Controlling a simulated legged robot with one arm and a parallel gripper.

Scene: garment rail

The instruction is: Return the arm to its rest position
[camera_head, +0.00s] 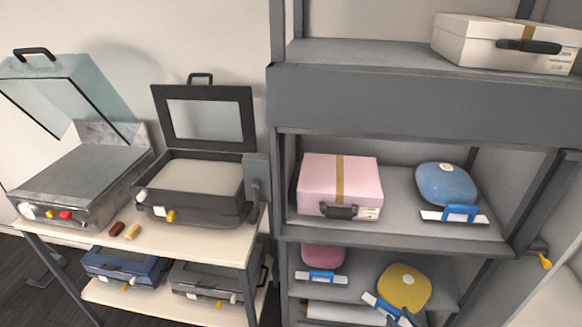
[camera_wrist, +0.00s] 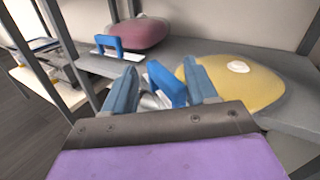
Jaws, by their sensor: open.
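My gripper (camera_wrist: 160,78) shows in the wrist view with its two blue fingers apart. A blue handle (camera_wrist: 166,84) stands between or just beyond the fingers; I cannot tell whether they touch it. The handle lies beside a yellow rounded item (camera_wrist: 240,84), which rests on a grey shelf. In the head view the yellow item (camera_head: 404,287) sits on the lower shelf, with a blue and white handle piece at its front left. My arm is hardly visible in the head view, at most at the bottom edge.
A pink rounded item (camera_head: 322,257) with a blue handle sits left on the same shelf. Above are a pink case (camera_head: 339,183) and a blue rounded item (camera_head: 446,184). Grey rack posts (camera_head: 278,130) stand close by. A table (camera_head: 190,238) with open cases is at left.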

